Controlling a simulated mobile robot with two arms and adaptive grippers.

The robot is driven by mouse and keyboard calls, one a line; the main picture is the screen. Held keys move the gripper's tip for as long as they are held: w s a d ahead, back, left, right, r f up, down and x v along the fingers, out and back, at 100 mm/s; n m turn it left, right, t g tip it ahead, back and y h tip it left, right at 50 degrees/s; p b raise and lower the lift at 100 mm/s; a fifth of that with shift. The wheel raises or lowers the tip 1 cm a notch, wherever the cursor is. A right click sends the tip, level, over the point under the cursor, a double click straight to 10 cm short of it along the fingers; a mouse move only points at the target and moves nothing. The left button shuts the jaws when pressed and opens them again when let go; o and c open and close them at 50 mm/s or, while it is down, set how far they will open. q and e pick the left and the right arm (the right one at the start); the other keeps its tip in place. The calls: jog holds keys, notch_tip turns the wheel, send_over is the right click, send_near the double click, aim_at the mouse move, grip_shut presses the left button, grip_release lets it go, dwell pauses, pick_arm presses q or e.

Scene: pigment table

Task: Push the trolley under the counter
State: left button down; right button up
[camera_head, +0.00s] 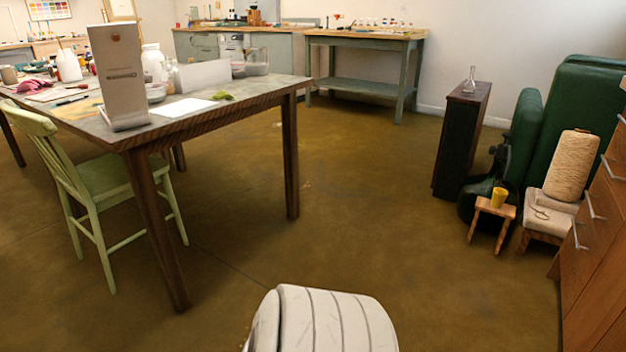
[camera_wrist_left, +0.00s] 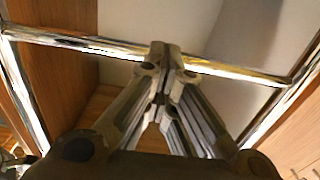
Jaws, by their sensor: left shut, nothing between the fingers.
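My left gripper (camera_wrist_left: 164,60) shows only in the left wrist view. Its fingers are together with nothing between them. A shiny metal bar (camera_wrist_left: 72,42) runs across that view behind the fingertips, meeting side bars to form a frame. This may be part of the trolley. I cannot tell whether the fingers touch the bar. No trolley can be made out in the head view. A grey-green bench (camera_head: 357,84) with a wooden top and open space above its low shelf stands at the back wall. I cannot tell whether it is the counter. My right gripper is not in view.
A wooden table (camera_head: 205,117) with jars stands at the left, with a pale green chair (camera_head: 105,177) beside it. A dark cabinet (camera_head: 461,140), a small stool (camera_head: 491,214) and a wooden drawer unit (camera_head: 600,235) line the right. The middle floor is clear.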

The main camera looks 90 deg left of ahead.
pick_arm(q)
jog(key=shift+r, duration=0.15)
jog(key=p+v, duration=0.2)
jog(key=v, duration=0.8)
